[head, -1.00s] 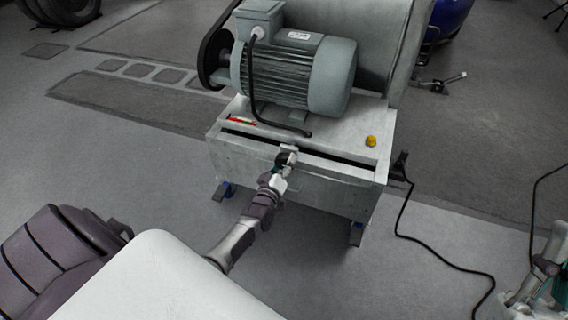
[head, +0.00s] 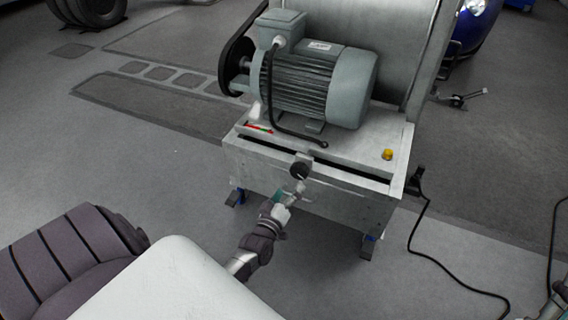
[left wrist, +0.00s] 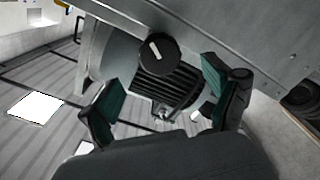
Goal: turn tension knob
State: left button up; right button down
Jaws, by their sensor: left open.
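The tension knob (head: 300,171) is a dark round knob on the front of the grey dynamometer housing (head: 320,203). In the left wrist view the knob (left wrist: 158,53) shows a white pointer line, tilted, beyond my fingertips. My left gripper (head: 291,192) is just below and in front of the knob in the head view. Its teal-padded fingers (left wrist: 160,95) are spread with nothing between them, apart from the knob.
A grey electric motor (head: 312,82) with a black cable sits on the housing. A yellow button (head: 387,154) is on its top right. A black cable (head: 415,230) runs over the floor at right. The floor left of the housing is clear.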

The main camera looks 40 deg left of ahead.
pick_arm(q)
jog(key=v, duration=0.4)
jog(key=shift+s, duration=0.1)
dwell(0.4)
